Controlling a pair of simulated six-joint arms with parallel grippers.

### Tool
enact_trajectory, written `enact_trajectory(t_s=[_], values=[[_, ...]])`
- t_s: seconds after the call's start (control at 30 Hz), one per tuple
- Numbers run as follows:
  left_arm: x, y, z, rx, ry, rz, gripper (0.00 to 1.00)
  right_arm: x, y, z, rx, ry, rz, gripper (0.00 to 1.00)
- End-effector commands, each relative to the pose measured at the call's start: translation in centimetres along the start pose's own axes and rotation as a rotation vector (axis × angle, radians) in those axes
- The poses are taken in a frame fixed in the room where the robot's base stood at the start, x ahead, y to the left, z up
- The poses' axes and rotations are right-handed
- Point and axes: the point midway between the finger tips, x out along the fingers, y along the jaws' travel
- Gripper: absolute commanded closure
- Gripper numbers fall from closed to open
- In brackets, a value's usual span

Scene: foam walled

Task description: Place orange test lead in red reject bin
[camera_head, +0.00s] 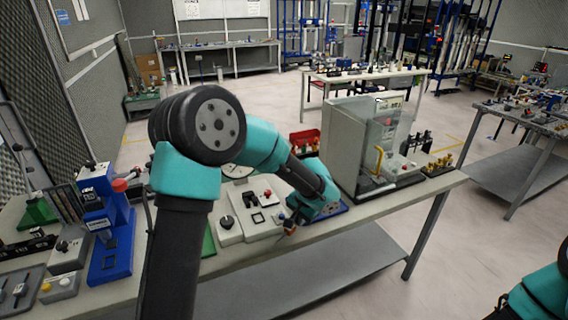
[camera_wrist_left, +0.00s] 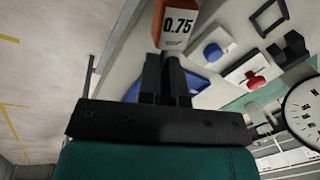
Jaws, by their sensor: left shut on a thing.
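My left gripper (camera_head: 290,226) is at the front edge of the workbench, below the teal wrist. In the left wrist view its dark fingers (camera_wrist_left: 168,78) are shut on an orange piece with a white label reading 0.75 (camera_wrist_left: 175,28), which I take for the orange test lead. The rest of the lead is out of that view or hidden. A red bin (camera_head: 303,137) stands farther back on the bench, behind my left forearm, with small dark and yellow items at it. My right arm shows only partly at the lower right, and its gripper is out of view.
A grey control box (camera_head: 262,212) with knobs and a red button lies beside the gripper. A blue tray (camera_head: 331,212) is partly under my arm. A large grey machine with a clear guard (camera_head: 352,140) stands to the right of the red bin. A blue press (camera_head: 108,225) is at left.

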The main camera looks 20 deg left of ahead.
Motion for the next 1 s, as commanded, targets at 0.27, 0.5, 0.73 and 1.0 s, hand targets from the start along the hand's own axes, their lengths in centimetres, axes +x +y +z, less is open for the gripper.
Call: enact_trajectory(t_s=[0.27, 0.5, 0.73, 1.0], values=[[-0.9, -3.8, -0.7, 0.113, 0.025, -0.001, 1.00, 0.0, 0.0, 0.0, 0.000, 0.000, 0.000, 0.57], [-2.3, -9.1, -1.2, 0.293, 0.061, -0.002, 1.00, 0.0, 0.0, 0.0, 0.000, 0.000, 0.000, 0.57], [-3.7, -14.0, -1.0, 0.465, 0.096, -0.003, 1.00, 0.0, 0.0, 0.0, 0.000, 0.000, 0.000, 0.57], [-5.3, -19.2, -0.3, 0.665, 0.136, -0.003, 1.00, 0.0, 0.0, 0.0, 0.000, 0.000, 0.000, 0.57]])
